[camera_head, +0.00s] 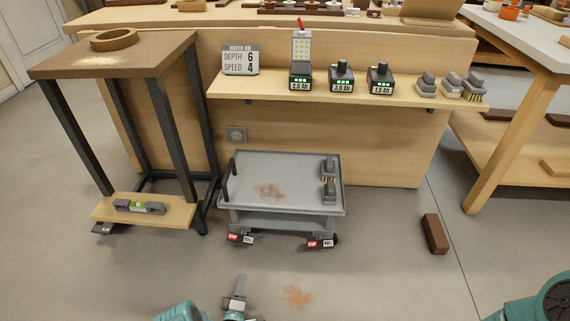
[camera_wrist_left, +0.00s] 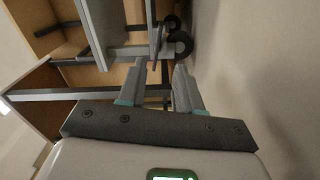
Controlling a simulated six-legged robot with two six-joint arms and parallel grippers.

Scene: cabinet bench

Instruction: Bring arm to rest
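My left gripper (camera_head: 236,291) is low in the head view, near the bottom edge and left of the middle, in front of the grey cart. In the left wrist view its two grey fingers (camera_wrist_left: 160,82) stand apart with nothing between them, so it is open and empty. Part of my left arm (camera_head: 180,311) shows at the bottom edge. At the bottom right only a teal part of my right arm (camera_head: 548,300) shows; its gripper is out of view.
The grey cart (camera_head: 298,199) holds two brushes (camera_head: 329,168) and sawdust. Behind it a shelf (camera_head: 270,88) carries batteries and brushes. A dark-legged stand (camera_head: 70,65) is at left. A brown block (camera_head: 435,233) lies on the floor at right. Floor between the arms is clear except for sawdust (camera_head: 297,296).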

